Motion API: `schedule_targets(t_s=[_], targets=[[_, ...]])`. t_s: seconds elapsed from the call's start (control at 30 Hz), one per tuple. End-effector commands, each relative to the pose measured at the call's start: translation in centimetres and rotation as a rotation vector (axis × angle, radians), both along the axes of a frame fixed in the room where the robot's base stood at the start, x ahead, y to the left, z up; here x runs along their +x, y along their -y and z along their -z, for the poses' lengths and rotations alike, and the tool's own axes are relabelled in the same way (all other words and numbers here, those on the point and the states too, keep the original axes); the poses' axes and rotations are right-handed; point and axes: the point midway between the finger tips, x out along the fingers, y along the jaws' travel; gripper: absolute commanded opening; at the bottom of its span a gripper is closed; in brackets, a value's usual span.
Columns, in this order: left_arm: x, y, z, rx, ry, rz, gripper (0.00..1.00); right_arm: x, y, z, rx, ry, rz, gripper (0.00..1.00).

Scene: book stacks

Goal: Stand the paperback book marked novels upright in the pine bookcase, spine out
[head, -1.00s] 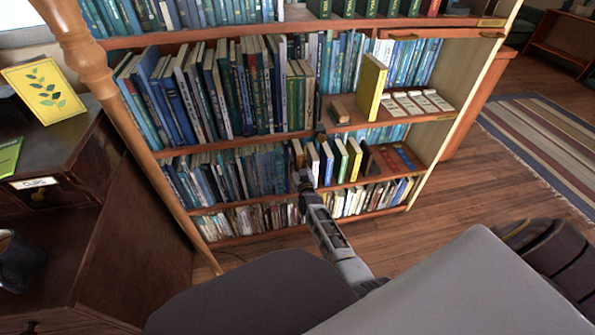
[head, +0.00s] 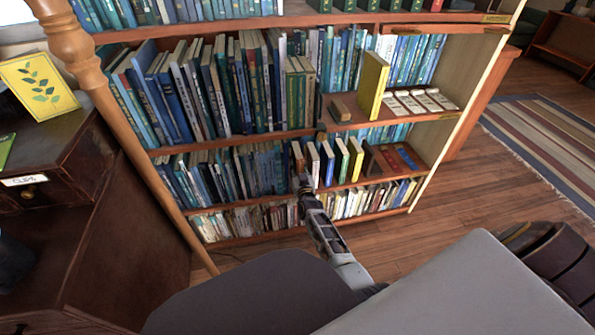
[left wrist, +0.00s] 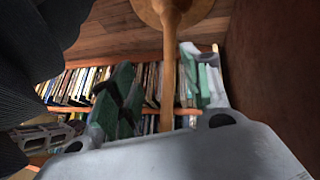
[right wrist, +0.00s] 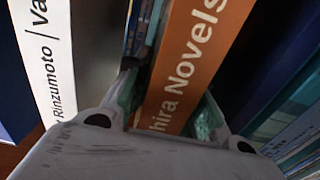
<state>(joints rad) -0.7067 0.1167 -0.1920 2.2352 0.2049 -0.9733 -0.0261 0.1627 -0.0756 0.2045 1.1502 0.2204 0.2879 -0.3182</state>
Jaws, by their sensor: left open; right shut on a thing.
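The paperback marked Novels (right wrist: 190,65) has an orange spine that faces my right wrist camera. My right gripper (right wrist: 165,110) is shut on it, one finger on each side of the spine. In the head view the right gripper (head: 303,180) is at the lower shelf of the pine bookcase (head: 270,136), and the orange book (head: 298,157) stands roughly upright there, slightly tilted. How far its base rests on the shelf is hidden. My left gripper (left wrist: 160,90) is open and shows only in the left wrist view, with a wooden post (left wrist: 168,75) seen between its fingers.
A white-spined book (right wrist: 42,60) stands left of the held book; dark and blue books (right wrist: 285,100) are on its right. Books pack the shelf's left side (head: 225,170). A dark cabinet (head: 75,180) and turned post (head: 130,140) stand left. Floor at right (head: 480,180) is clear.

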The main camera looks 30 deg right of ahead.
Motion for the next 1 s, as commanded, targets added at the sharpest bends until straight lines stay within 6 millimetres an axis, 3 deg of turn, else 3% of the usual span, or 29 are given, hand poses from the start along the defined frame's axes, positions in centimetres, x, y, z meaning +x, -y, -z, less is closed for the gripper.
schedule_targets(t_s=[0.1, 0.27, 0.87, 0.9, 1.0], targets=[[0.0, 0.2, 1.6, -0.019, 0.019, -0.012, 0.48, -0.1, -0.2, 0.9, -0.001, 0.003, 0.001, 0.00], [0.1, 0.4, 2.6, -0.037, 0.037, -0.022, 0.48, -0.2, -0.4, 1.4, 0.000, 0.003, 0.002, 0.00], [0.2, 0.5, 2.9, -0.047, 0.047, -0.026, 0.48, -0.2, -0.5, 1.8, -0.001, 0.003, 0.002, 0.00], [0.2, 0.5, 2.8, -0.046, 0.047, -0.025, 0.48, -0.3, -0.5, 1.9, 0.000, 0.000, 0.002, 0.28], [0.2, 0.5, 2.8, -0.046, 0.047, -0.025, 0.48, -0.3, -0.5, 1.9, 0.000, 0.000, 0.002, 0.34]])
